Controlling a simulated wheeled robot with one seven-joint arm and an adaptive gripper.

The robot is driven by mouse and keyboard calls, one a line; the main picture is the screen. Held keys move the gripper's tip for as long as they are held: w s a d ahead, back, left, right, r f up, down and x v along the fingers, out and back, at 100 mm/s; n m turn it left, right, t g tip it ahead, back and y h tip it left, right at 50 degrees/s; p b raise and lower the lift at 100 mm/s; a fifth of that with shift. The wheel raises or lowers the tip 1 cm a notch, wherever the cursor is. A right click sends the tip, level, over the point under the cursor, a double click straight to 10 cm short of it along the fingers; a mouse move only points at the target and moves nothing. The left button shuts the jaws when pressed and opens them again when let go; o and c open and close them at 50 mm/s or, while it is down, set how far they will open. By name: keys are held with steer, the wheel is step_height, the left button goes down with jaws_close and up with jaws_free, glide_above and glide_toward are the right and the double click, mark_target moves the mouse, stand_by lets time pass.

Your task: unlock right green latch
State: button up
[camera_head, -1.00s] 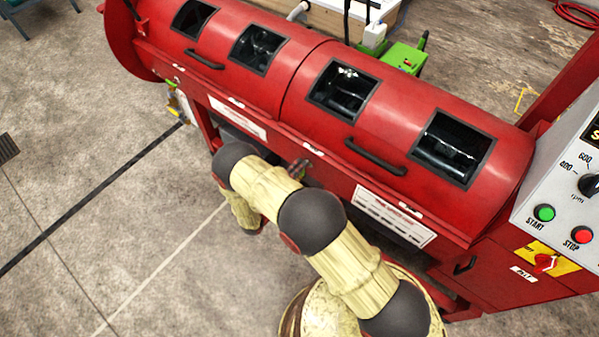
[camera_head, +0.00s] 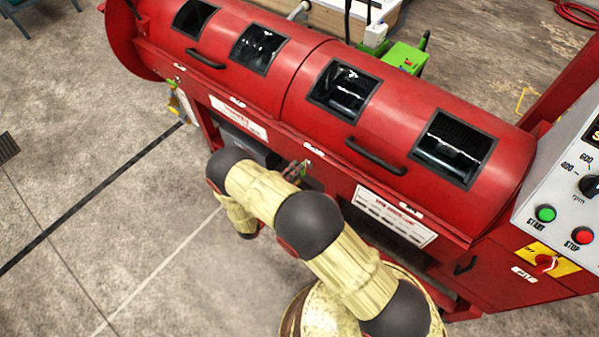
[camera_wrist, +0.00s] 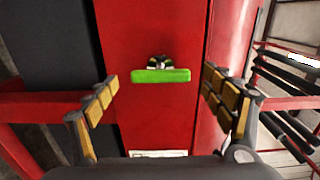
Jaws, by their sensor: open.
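The green latch (camera_wrist: 160,75) shows in the wrist view as a bright green horizontal bar. It has a small dark and metal mount above it, on a red panel. My gripper (camera_wrist: 160,84) is open, with one yellow-padded finger on each side of the bar. The bar lies between the fingertips in the picture, with a gap on both sides, and the fingers do not touch it. In the head view my arm covers part of the machine's front, and I cannot clearly make out the gripper there.
The red drum machine (camera_head: 300,85) has dark windows and black handles (camera_head: 375,156). A grey control panel (camera_head: 565,190) with green and red buttons stands at the right. A green box (camera_head: 405,57) sits behind the drum.

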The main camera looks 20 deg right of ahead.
steer(key=v, duration=1)
